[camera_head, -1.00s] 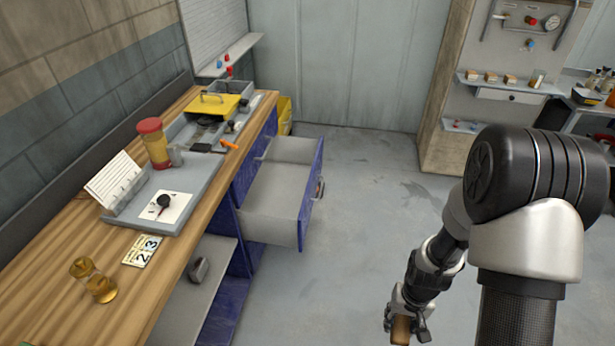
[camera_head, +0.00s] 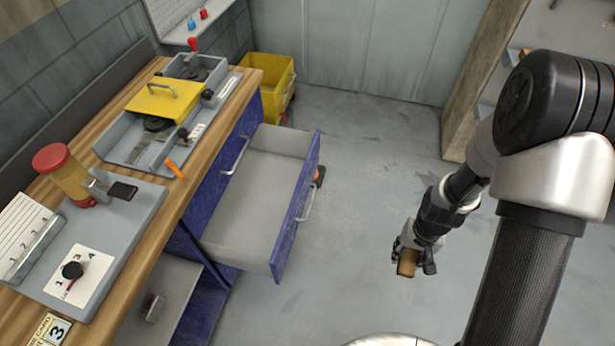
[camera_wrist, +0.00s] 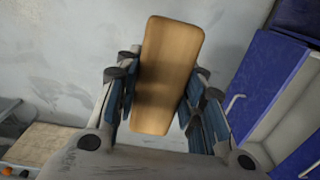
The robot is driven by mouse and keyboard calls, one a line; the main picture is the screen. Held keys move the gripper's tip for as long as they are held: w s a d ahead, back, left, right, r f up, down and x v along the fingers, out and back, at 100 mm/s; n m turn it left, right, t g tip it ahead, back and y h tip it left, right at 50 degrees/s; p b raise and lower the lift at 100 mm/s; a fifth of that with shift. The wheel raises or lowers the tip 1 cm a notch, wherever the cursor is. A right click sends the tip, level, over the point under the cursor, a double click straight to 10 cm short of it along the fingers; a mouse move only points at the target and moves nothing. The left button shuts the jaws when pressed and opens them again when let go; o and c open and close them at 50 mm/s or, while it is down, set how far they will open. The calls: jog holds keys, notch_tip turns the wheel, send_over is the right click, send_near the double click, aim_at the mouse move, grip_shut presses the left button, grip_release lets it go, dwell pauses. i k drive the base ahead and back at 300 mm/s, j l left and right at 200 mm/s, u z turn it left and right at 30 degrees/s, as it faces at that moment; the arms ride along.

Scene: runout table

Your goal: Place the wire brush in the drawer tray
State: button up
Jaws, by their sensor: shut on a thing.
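My gripper (camera_head: 408,262) is shut on a wooden block-shaped piece, the wire brush (camera_head: 406,263), and holds it over the floor to the right of the open drawer. In the wrist view the brush (camera_wrist: 167,75) shows as a flat tan wooden back between the gripper's fingers (camera_wrist: 165,110); its bristles are not visible. The drawer tray (camera_head: 250,205) is grey inside with a blue front, pulled out from the bench, and looks empty. The gripper is apart from the drawer, with a gap of floor between them.
The wooden bench top (camera_head: 200,165) on the left carries a red-lidded jar (camera_head: 64,172), a yellow-covered tray (camera_head: 163,100) and an orange object (camera_head: 175,169). A yellow bin (camera_head: 268,85) stands behind the drawer. The floor (camera_head: 360,190) right of the drawer is mostly clear.

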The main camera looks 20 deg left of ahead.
aim_at(268, 206)
jog(key=i, duration=1.65)
jog(key=i+u, duration=0.15)
jog(key=i, duration=0.3)
jog(key=i+l+u, duration=0.2)
jog(key=i, duration=0.25)
jog(key=i+l+u, duration=0.15)
jog(key=i, duration=0.3)
jog(key=u, duration=2.4)
jog(key=i+j+u, duration=0.1)
jog(key=u, duration=0.75)
jog(key=i+u, duration=0.15)
jog(key=u, duration=0.3)
jog(key=i, duration=0.25)
